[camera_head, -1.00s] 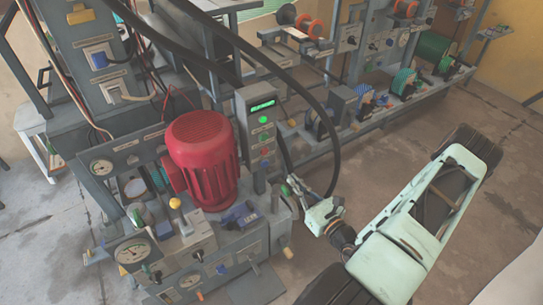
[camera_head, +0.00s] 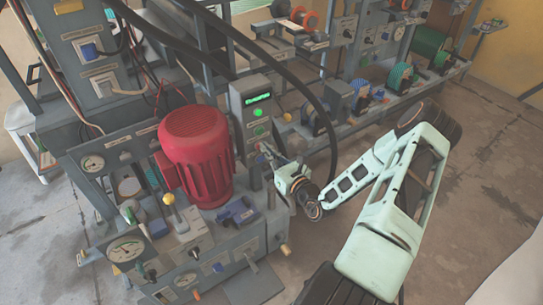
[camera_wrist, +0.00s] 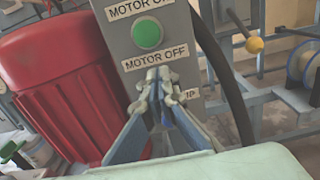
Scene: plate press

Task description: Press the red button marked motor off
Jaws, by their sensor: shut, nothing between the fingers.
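The grey control panel (camera_head: 238,113) stands right of the red motor. In the wrist view, its green button (camera_wrist: 147,34) sits between a cut-off MOTOR label (camera_wrist: 140,6) and the MOTOR OFF label (camera_wrist: 155,57). The red button cannot be seen in the wrist view; my fingers cover the area just below the MOTOR OFF label. My gripper (camera_wrist: 159,76) is shut and empty, with its fingertips in front of the panel there. In the head view my gripper (camera_head: 265,149) is at the panel's lower face. I cannot tell whether the fingertips touch it.
The red motor (camera_head: 197,150) stands close to the left of the panel and also shows in the wrist view (camera_wrist: 58,75). A black hose (camera_wrist: 222,75) runs along the panel's right side. A yellow knob (camera_wrist: 254,45) is farther right. Open floor lies right of the bench.

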